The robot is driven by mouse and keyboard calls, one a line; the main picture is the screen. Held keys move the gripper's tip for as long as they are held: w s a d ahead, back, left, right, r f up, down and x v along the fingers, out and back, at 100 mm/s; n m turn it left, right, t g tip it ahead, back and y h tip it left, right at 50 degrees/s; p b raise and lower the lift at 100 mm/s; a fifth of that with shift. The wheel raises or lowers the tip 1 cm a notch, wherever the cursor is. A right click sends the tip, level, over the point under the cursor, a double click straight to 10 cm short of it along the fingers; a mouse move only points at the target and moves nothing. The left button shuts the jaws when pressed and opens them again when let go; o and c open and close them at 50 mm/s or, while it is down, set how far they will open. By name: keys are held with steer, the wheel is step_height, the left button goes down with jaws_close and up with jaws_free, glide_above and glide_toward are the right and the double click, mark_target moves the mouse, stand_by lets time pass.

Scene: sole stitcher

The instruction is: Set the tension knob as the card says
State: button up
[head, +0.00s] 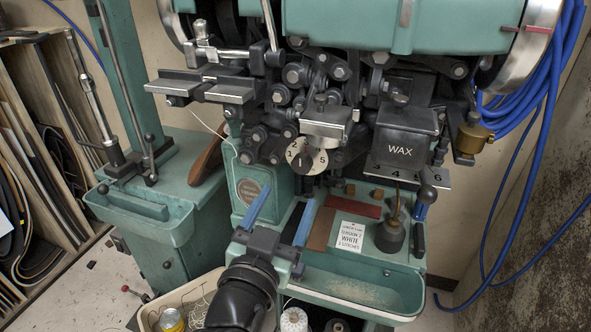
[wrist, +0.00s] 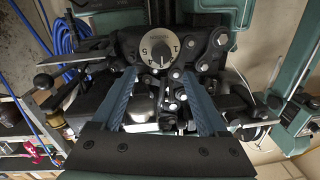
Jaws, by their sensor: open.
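The tension knob (head: 306,158) is a black knob on a pale round dial on the front of the green stitcher, below a metal block. In the wrist view the knob (wrist: 160,50) shows near the top, with 1, 5 and 4 around its dial; I cannot tell its exact setting. A white card (head: 348,237) lies on the machine's lower shelf. "WHITE" is legible on it, but its smaller lines are too small to read surely. My gripper (head: 289,197) is open and empty, below and in front of the dial. Its two blue fingers (wrist: 160,72) point towards the knob, apart from it.
A black WAX box (head: 403,146) with a numbered plate sits right of the dial. An oil can (head: 391,232) stands right of the card. Linkages and bolts crowd around the knob. Blue hoses (head: 540,90) hang at the right. A green tray (head: 350,285) lies below.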

mark_target(301, 167)
steer(key=p+x, duration=0.1)
steer(key=x, duration=0.8)
steer(key=shift+w, duration=0.15)
steer(key=shift+a, duration=0.1)
jaws_close()
